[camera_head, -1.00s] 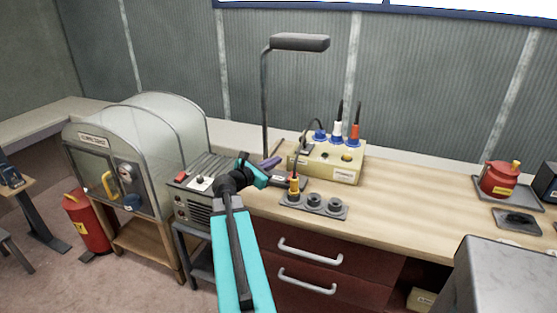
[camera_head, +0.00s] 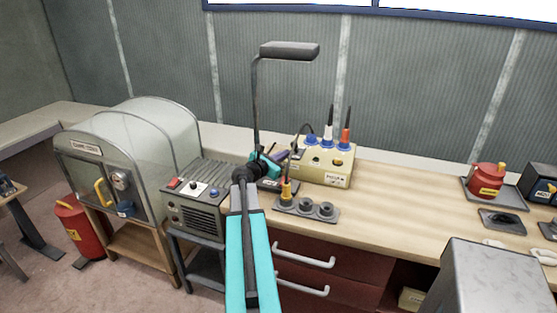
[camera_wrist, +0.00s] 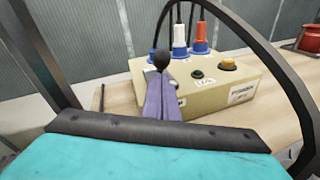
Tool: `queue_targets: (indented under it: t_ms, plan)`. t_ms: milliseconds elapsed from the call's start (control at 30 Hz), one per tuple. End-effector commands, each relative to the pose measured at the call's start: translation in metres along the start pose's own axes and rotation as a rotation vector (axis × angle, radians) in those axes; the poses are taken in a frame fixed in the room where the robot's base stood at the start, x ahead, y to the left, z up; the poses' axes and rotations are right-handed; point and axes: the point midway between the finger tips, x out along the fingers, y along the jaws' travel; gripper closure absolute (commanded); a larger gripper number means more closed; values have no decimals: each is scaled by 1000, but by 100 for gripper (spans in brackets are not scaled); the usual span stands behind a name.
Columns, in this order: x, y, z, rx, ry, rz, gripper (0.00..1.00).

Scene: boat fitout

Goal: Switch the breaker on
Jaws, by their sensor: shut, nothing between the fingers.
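The cream power box (camera_head: 325,172) stands on the bench and also fills the middle of the wrist view (camera_wrist: 215,92). A black ball-ended lever (camera_wrist: 161,58), which looks like the breaker handle, shows at its left end. My gripper (camera_head: 280,156) is at the left end of the box, its purple fingers shut and empty. In the wrist view the fingers (camera_wrist: 163,92) point at the lever and hide its lower part; whether they touch it I cannot tell. A dark round button or lamp (camera_wrist: 197,73) and an amber one (camera_wrist: 228,64) sit on top.
Blue, white and red plugs (camera_head: 327,137) with upright cables stand at the back of the box. A lamp (camera_head: 290,50) rises behind my gripper. A grey socket strip (camera_head: 305,207) with an orange plug lies in front. A grey machine (camera_head: 197,200) is at left.

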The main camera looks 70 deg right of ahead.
Motion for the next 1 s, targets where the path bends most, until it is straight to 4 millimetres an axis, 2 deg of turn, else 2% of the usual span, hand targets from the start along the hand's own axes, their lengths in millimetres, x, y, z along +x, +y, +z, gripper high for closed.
queue_targets:
  t_ms: [200,567,767,1000]
  plan:
    - [9,0,10,-1,0,-1,100]
    - [10,0,11,-1,0,-1,100]
    - [17,5,23,1,-1,-1,100]
    - [17,4,22,0,-1,-2,100]
